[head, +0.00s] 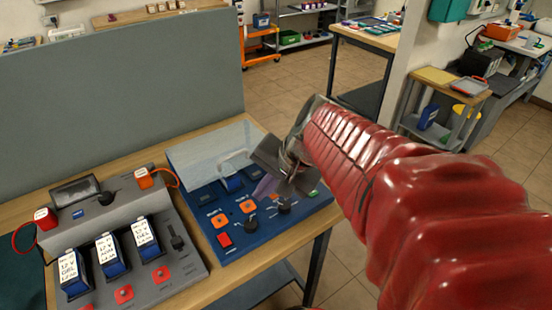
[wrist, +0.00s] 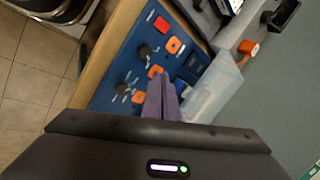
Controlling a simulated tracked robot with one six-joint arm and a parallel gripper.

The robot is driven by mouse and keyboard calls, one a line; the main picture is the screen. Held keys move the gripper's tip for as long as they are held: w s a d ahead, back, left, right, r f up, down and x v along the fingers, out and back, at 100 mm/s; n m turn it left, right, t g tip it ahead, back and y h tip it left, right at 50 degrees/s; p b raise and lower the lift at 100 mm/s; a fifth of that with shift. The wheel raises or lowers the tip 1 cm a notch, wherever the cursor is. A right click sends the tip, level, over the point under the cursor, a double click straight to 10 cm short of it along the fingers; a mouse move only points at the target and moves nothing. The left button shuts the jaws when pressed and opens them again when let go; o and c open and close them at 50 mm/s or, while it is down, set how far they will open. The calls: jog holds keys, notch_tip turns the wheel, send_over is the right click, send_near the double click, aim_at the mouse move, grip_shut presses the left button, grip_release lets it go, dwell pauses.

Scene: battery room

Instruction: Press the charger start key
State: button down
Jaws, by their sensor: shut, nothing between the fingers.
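The blue charger panel (head: 265,232) lies on the bench, with orange square keys, black knobs, a red key (head: 224,240) and a green key (head: 314,193). An orange key (head: 248,206) lies left of my gripper (head: 259,195). My gripper is shut and empty, its purple fingers pointing down over the panel. In the wrist view, the finger tips (wrist: 161,76) appear beside the middle orange key (wrist: 156,71); contact cannot be told. Another orange key (wrist: 137,97) is left of the fingers. The labels are too small to read, so I cannot tell which is the start key.
A clear cover (head: 212,150) stands raised behind the panel. A grey battery rack (head: 190,262) with several blue batteries stands to its left. A grey partition (head: 130,90) rises behind. The bench's right edge is close to my arm, with tiled floor beyond.

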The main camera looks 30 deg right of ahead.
jog(key=w+d+f+m+t, duration=0.2)
jog(key=d+m, duration=1)
jog(key=d, duration=0.7)
jog(key=shift+w+t, duration=0.15)
jog(key=shift+t, duration=0.75)
jog(key=shift+f, duration=0.1)
send_over(316, 196)
jog(key=shift+f, duration=4.4)
jog(key=shift+f, duration=0.7)
jog(key=shift+r, duration=0.8)
